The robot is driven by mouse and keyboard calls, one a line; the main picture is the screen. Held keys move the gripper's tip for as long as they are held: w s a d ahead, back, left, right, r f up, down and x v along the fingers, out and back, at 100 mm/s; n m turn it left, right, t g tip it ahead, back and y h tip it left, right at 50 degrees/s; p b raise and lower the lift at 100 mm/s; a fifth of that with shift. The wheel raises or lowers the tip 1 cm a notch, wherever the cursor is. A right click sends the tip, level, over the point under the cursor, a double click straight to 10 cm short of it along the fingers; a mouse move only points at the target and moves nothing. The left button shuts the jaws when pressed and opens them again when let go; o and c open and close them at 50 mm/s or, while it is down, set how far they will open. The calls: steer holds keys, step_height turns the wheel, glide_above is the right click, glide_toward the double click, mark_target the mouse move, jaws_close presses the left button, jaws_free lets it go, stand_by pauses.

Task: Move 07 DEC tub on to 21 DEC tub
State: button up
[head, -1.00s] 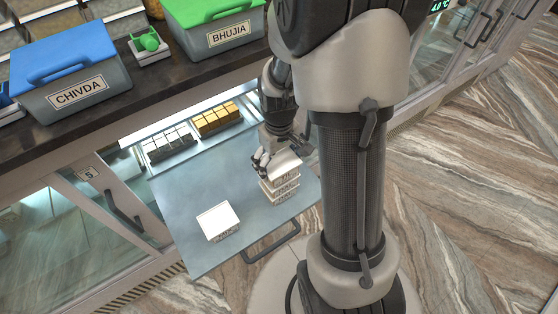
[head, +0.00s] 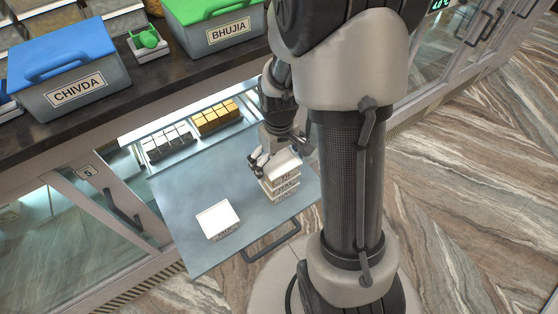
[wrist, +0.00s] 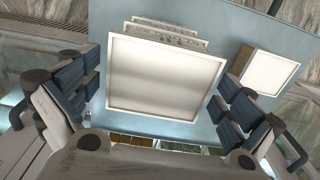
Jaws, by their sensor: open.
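A stack of several white-lidded tubs (head: 283,182) stands on the pulled-out blue-grey shelf (head: 190,190), near its right edge. Its labels are too blurred to read for certain. In the wrist view the square white top lid (wrist: 163,75) lies between my spread fingers, with lower tubs' edges behind it. A lone white-lidded tub (head: 218,219) sits apart to the left on the shelf; its label is also unreadable. It also shows at the right in the wrist view (wrist: 268,73). My gripper (head: 281,156) is open at the top of the stack, with gaps beside the lid.
Dark and yellow sweets sit in trays (head: 215,118) inside the lit counter behind the shelf. A handle (head: 270,243) runs along the shelf's front edge. The CHIVDA tub (head: 75,95) and BHUJIA tub (head: 225,32) stand on the countertop. The shelf between stack and lone tub is clear.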

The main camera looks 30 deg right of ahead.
step_height(320, 180, up, 12)
steer(key=p, duration=0.4)
step_height(320, 180, up, 11)
steer(key=t, duration=0.2)
glide_above(279, 162)
steer(key=s+a, duration=0.5)
steer(key=a, duration=0.1)
steer(key=s+a+r+t, duration=0.2)
steer(key=s+a+r, duration=0.2)
steer(key=s, duration=0.4)
steer(key=shift+s+a+t, duration=0.2)
steer(key=shift+a+t, duration=0.1)
